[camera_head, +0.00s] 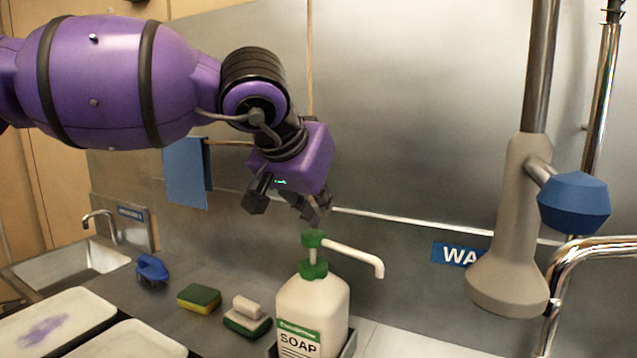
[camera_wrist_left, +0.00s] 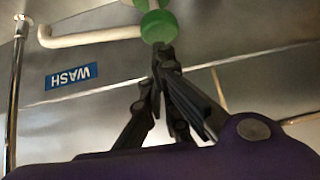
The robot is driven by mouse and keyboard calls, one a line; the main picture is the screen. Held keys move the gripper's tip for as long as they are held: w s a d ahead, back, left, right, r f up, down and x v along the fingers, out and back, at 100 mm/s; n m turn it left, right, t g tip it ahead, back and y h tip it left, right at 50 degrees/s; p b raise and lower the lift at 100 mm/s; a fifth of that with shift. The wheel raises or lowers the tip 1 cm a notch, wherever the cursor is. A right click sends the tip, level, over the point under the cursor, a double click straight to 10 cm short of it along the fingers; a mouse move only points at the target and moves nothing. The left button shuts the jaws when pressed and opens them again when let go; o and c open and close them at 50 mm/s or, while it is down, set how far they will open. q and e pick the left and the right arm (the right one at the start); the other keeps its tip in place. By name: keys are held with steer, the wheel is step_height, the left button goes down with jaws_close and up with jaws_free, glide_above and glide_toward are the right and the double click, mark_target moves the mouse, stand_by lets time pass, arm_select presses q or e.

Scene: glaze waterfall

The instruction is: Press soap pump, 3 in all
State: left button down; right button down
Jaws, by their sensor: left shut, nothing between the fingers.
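A white soap bottle (camera_head: 312,309) with a green label reading SOAP stands upright at the bottom centre of the head view. Its pump has a green head (camera_head: 313,239) and a white spout (camera_head: 355,257) pointing right. My left gripper (camera_head: 318,212) is shut and empty, with its fingertips just above the pump head. In the left wrist view the fingertips (camera_wrist_left: 163,50) are close to the green pump head (camera_wrist_left: 158,26); I cannot tell whether they touch. My right gripper is in neither view.
A yellow-green sponge (camera_head: 199,298), another sponge with a white block (camera_head: 247,315) and a blue brush (camera_head: 152,268) lie left of the bottle. Pale trays (camera_head: 57,321) are at lower left. A grey sprayer with a blue knob (camera_head: 574,203) hangs at right.

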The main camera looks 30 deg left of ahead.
arm_select(q)
steer(key=shift+f, duration=0.3)
